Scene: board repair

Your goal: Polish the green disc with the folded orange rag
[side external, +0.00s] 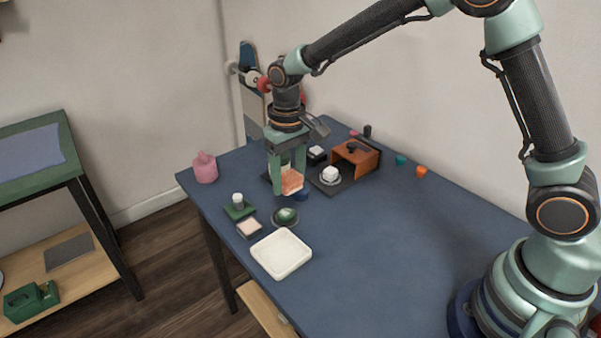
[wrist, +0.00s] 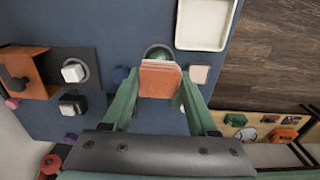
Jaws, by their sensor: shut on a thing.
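My gripper (side external: 288,184) is shut on the folded orange rag (side external: 292,180) and holds it above the blue table. The rag also shows between the fingers in the wrist view (wrist: 160,80). The green disc (side external: 286,215) lies on the table in a round holder, nearer the white tray than the rag is in the side view. In the wrist view the green disc (wrist: 158,52) is partly hidden behind the rag. The rag appears to be apart from the disc.
A white tray (side external: 281,253) lies in front of the disc. A small pale block (side external: 249,228) and a green base with a white knob (side external: 239,207) are close on the left.

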